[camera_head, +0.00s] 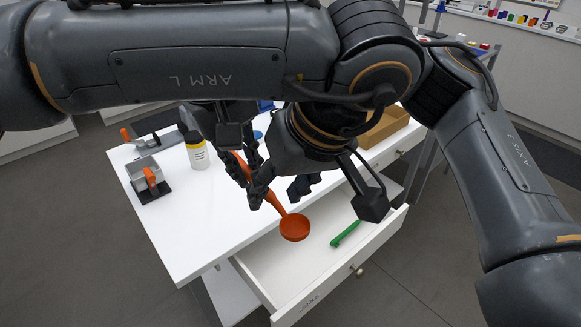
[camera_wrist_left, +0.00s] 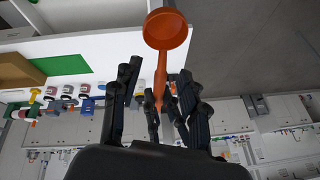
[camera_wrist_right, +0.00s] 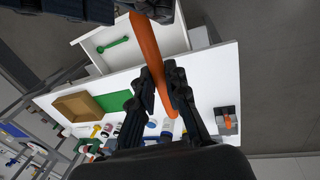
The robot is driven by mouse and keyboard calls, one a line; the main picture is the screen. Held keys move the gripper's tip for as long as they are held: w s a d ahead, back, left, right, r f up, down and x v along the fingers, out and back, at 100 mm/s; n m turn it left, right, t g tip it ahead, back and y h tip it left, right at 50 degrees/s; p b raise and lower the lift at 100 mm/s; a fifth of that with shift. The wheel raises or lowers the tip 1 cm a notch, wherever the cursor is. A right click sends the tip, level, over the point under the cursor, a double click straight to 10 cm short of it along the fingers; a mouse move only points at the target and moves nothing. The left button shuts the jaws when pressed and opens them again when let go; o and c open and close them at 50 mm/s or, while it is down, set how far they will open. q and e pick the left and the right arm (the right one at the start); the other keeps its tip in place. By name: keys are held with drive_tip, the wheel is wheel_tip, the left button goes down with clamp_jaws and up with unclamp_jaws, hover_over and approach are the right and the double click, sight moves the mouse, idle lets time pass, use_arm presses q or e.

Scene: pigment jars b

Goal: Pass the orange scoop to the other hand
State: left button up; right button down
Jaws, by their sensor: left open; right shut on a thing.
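The orange scoop (camera_head: 294,228) is in the air above the open drawer's table side, its round bowl toward the drawer and its handle slanting up to the left. My right gripper (camera_head: 241,165) is shut on the handle, away from the bowl. In the right wrist view the handle (camera_wrist_right: 149,48) runs between its fingers. My left gripper (camera_head: 312,195) is open beside the scoop, with spread fingers. In the left wrist view the bowl (camera_wrist_left: 165,29) is beyond its fingers and the handle lies in line with the opening. My left arm hides part of the table.
A green scoop (camera_head: 345,234) lies in the open drawer (camera_head: 290,265). A cardboard tray (camera_head: 385,127) is at the back right. The table's front left is clear.

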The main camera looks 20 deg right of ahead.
use_arm(q)
drive_tip(key=shift+x, duration=0.85)
drive_tip(key=shift+c, duration=0.2)
clamp_jaws()
use_arm(e)
drive_tip(key=c, duration=1.3)
unclamp_jaws()
drive_tip(key=shift+o, duration=0.2)
drive_tip(key=shift+r, duration=0.1)
